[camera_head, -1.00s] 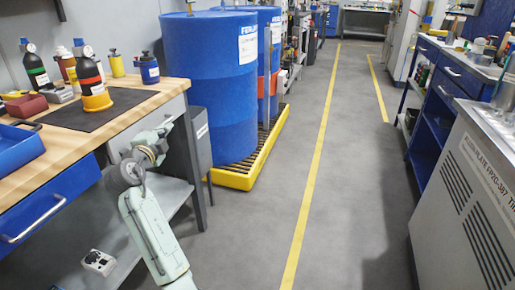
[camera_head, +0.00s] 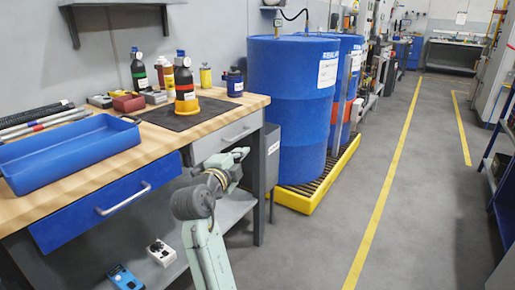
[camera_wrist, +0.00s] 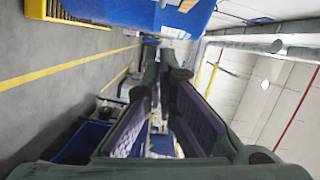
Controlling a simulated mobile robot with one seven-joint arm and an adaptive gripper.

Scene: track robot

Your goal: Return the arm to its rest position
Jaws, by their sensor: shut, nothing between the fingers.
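My arm rises from the bottom of the head view and bends at a grey joint (camera_head: 193,200). Its upper end (camera_head: 228,168) shows in front of the workbench, near the grey drawer. I cannot make out the fingers in the head view. In the wrist view my gripper (camera_wrist: 163,68) is shut, its dark fingers meeting near the tips with nothing between them. The wrist picture is turned on its side, with the grey floor at left and the pale ceiling at right.
The workbench (camera_head: 160,128) holds a blue tray (camera_head: 70,155), a dark mat and several bottles. Blue drums (camera_head: 292,110) stand on a yellow spill pallet (camera_head: 300,203) beyond it. The grey floor (camera_head: 425,190) between the yellow lines is clear. Shelving and a cabinet edge stand at right.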

